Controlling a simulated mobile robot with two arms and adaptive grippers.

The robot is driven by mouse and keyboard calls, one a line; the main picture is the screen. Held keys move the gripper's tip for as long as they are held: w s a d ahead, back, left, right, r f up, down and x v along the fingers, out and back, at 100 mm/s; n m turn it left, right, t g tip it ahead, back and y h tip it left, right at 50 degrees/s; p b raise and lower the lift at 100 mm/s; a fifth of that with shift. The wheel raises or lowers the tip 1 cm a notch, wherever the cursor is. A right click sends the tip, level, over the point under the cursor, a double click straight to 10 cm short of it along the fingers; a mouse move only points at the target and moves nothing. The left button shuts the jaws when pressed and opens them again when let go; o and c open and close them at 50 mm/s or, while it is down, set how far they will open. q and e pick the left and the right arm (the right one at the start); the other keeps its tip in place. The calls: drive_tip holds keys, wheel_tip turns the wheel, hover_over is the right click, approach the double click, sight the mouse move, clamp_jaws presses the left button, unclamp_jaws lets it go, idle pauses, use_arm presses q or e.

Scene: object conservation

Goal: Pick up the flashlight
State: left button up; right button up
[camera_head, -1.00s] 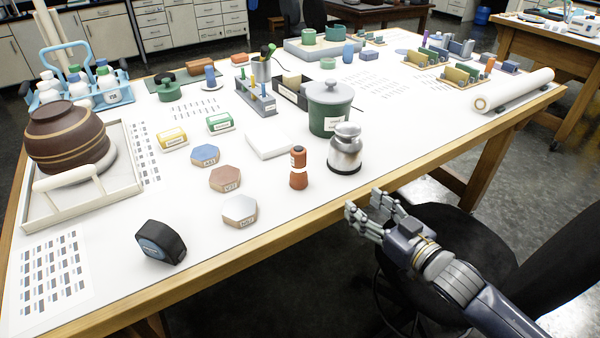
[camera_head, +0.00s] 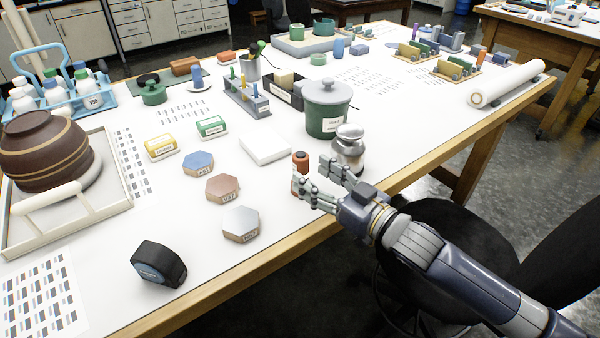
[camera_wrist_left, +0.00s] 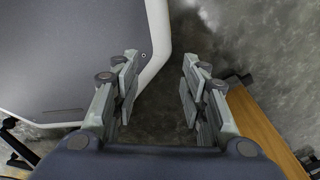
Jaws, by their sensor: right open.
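The flashlight seems to be the small orange-red upright cylinder (camera_head: 301,161) near the table's front edge, in the head view. Only its upper part shows; my right gripper hides the rest. My right gripper (camera_head: 311,174) is open, its fingers apart, right at the cylinder and in front of it. I cannot tell whether the fingers touch it or stand around it. My left gripper (camera_wrist_left: 158,70) shows in the left wrist view, open with nothing between its fingers, above the floor. It is not in the head view.
A silver metal jar (camera_head: 347,150) stands close to the right of the cylinder, with a green lidded pot (camera_head: 327,122) behind it. A white flat block (camera_head: 264,147) and hexagonal blocks (camera_head: 241,224) lie to the left. A black tape measure (camera_head: 158,264) sits nearer the front.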

sight(307, 166)
drive_tip(key=x, duration=0.2)
drive_tip(key=r+p+x, duration=0.1)
drive_tip(key=x, duration=0.1)
drive_tip(key=shift+w, duration=0.25)
drive_tip(key=shift+w+a+f, duration=0.15)
drive_tip(key=shift+w+a, duration=0.05)
drive_tip(key=c, duration=1.3)
